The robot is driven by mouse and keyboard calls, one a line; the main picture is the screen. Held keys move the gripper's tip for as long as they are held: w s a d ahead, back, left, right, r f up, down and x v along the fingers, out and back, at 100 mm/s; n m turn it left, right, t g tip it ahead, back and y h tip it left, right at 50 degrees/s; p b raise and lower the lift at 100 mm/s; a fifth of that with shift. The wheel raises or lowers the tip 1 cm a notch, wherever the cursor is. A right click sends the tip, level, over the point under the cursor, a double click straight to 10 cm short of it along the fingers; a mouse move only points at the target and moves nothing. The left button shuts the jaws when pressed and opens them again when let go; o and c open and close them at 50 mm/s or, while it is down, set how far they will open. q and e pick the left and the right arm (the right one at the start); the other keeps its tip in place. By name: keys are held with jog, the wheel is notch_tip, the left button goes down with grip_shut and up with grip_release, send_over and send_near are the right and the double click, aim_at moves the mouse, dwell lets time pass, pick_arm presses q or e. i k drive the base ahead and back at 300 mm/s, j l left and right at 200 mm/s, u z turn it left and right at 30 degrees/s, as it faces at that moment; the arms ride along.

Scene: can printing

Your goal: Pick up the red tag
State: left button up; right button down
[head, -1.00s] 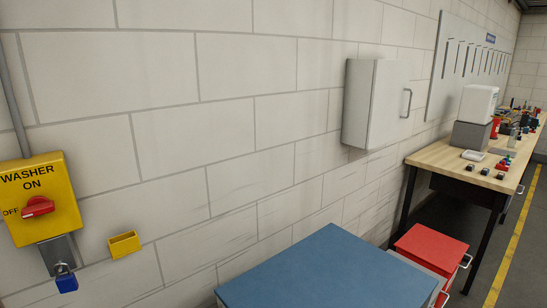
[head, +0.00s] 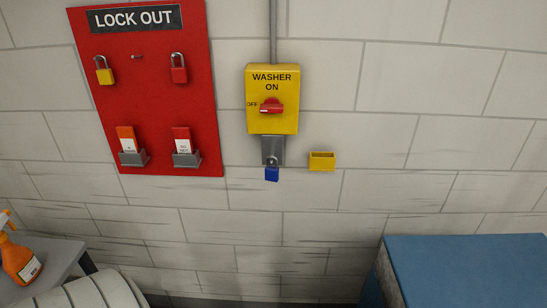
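A red tag (head: 181,135) with a white lower part stands in the right-hand grey holder (head: 187,160) at the bottom of the red LOCK OUT board (head: 145,105). An orange tag (head: 126,134) with a white lower part stands in the left-hand grey holder (head: 133,158). The small print on the tags is too small to read. Neither of my grippers is in the head view.
A yellow padlock (head: 104,76) and a red padlock (head: 179,75) hang on the board. Right of it are a yellow washer switch box (head: 285,122), a blue padlock (head: 272,174) and a small yellow holder (head: 322,162). A blue-topped cabinet (head: 470,265) and an orange spray bottle (head: 20,262) stand below.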

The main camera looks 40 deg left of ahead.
aim_at(182, 135)
jog(key=u, duration=1.95)
jog(key=j, duration=0.25)
jog(key=i+u, duration=0.05)
